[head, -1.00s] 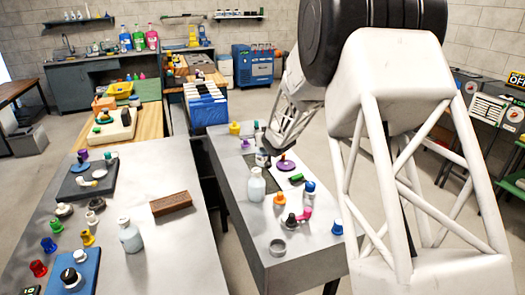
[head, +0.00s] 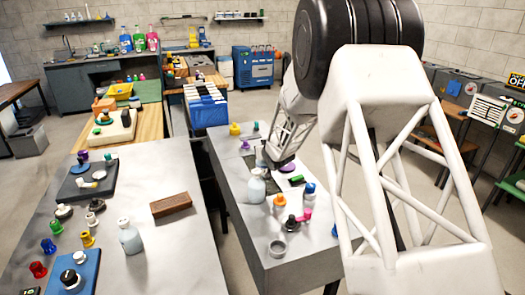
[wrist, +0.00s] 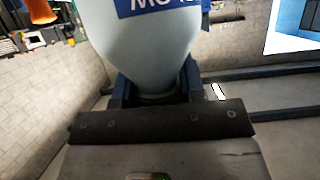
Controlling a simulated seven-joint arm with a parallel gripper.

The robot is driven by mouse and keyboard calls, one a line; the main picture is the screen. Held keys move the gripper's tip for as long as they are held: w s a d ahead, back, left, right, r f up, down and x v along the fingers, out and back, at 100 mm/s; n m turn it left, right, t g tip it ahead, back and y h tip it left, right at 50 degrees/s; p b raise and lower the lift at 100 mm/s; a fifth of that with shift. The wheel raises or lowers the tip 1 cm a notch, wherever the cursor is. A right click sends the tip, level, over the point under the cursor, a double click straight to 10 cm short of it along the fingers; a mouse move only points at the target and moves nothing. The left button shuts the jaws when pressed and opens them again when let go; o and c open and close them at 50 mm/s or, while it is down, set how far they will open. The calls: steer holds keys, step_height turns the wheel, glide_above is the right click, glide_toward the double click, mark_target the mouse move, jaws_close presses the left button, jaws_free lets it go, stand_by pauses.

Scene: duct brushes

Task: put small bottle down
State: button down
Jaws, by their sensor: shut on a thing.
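The small bottle (wrist: 155,45) is pale and translucent with a blue label, and fills the top middle of the wrist view. My gripper (wrist: 152,85) is shut on it, with a dark finger on each side of its narrower end. In the head view my gripper (head: 268,163) is low over the right grey table (head: 235,195). There the held bottle is mostly hidden behind a white bottle and the gripper. I cannot tell whether its base touches the table.
A white bottle (head: 257,189) stands just in front of my gripper. Another white bottle (head: 130,238) and a brown block (head: 171,205) are on the left table.

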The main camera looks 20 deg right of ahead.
steer(key=shift+f, duration=0.1)
stand_by(0.3)
steer(key=c, duration=0.7)
jaws_free()
steer(key=shift+v, duration=6.05)
